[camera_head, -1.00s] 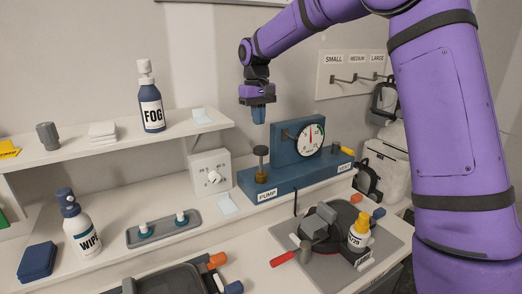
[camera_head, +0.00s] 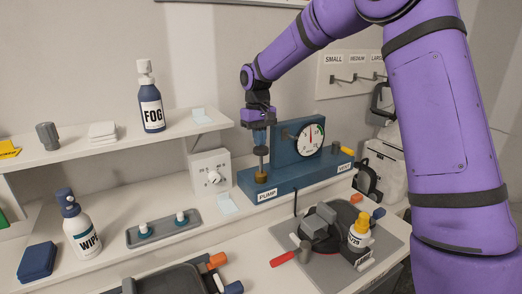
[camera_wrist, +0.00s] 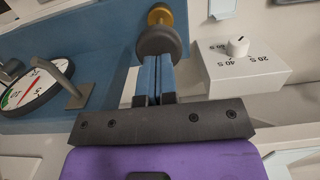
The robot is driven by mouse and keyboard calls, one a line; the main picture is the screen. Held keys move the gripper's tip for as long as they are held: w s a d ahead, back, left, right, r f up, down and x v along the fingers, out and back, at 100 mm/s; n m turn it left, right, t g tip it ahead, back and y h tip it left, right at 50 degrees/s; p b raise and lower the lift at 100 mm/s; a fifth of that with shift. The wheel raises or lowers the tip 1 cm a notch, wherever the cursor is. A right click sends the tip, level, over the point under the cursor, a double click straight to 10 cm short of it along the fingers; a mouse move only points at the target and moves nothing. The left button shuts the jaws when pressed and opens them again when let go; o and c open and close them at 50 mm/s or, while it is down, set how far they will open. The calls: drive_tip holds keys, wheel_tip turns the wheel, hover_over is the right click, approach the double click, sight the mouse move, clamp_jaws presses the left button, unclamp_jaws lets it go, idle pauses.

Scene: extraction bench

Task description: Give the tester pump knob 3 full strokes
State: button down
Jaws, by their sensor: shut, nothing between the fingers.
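The pump knob (camera_head: 261,150) is a dark disc on a thin rod above a brass collar (camera_head: 261,177), on the blue tester (camera_head: 295,182) by the PUMP label. The rod shows between knob and collar, so the knob stands raised. My gripper (camera_head: 259,142) points down right at the knob top, its blue fingers together. In the wrist view the fingertips (camera_wrist: 156,62) meet the edge of the grey knob (camera_wrist: 160,42) in the picture, with the brass collar (camera_wrist: 160,15) beyond. I cannot tell whether they touch it. The fingers hold nothing.
A round gauge (camera_head: 311,134) stands on the tester behind and right of the knob. A white dial box (camera_head: 210,172) is close on the left. A shelf with the FOG bottle (camera_head: 151,105) is at the left. A clamp fixture (camera_head: 325,235) with a small bottle (camera_head: 358,235) sits in front.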

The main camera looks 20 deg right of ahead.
sight(260, 154)
drive_tip(key=shift+f, duration=0.3)
drive_tip(key=shift+f, duration=2.4)
drive_tip(key=shift+w+a+r, duration=0.15)
drive_tip(key=shift+w+r, duration=0.15)
drive_tip(key=shift+w, duration=0.45)
drive_tip(key=shift+w+a+r, duration=0.1)
drive_tip(key=shift+w+r, duration=0.2)
drive_tip(key=shift+w, duration=0.4)
wheel_tip(260, 154, up, 11)
drive_tip(key=w, duration=0.1)
drive_tip(key=shift+a, duration=0.1)
